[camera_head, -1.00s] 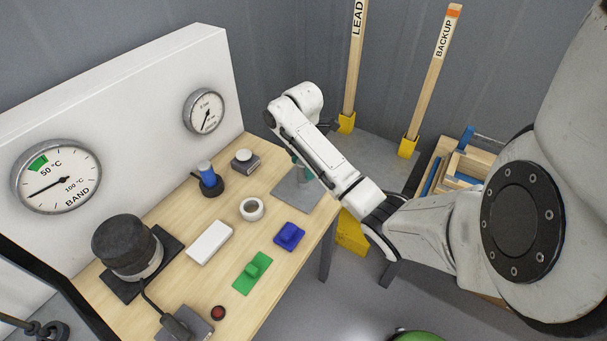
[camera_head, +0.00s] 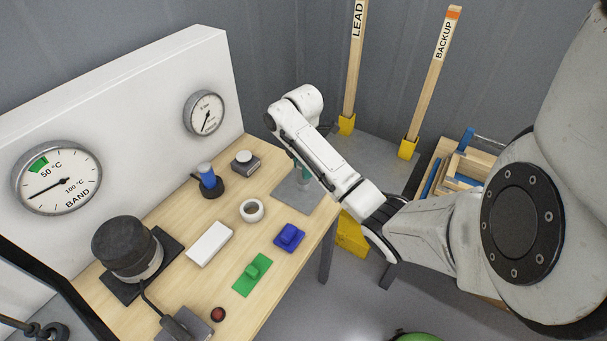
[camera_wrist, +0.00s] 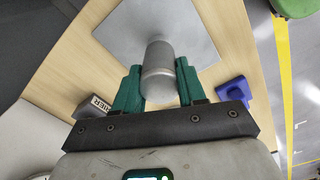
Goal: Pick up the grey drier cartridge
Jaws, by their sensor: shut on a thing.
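The grey drier cartridge (camera_wrist: 159,72) is a smooth cylinder with a rounded near end, in the middle of the wrist view. My gripper (camera_wrist: 158,68) has a teal finger on each side of it and is shut on it. The cartridge's far end meets or overlaps a flat grey plate (camera_wrist: 118,30); I cannot tell whether it still touches it. In the head view the plate (camera_head: 290,199) lies at the table's right end. My teal gripper (camera_head: 304,174) shows there only in part behind my arm, and the cartridge is mostly hidden.
On the wooden table (camera_head: 188,220) are a white ring (camera_head: 243,212), a blue block (camera_head: 289,237), a green piece (camera_head: 252,274), a white box (camera_head: 210,243) and a blue cylinder in a black base (camera_head: 208,180). A gauge panel (camera_head: 130,120) stands behind. Posts rise at the back right.

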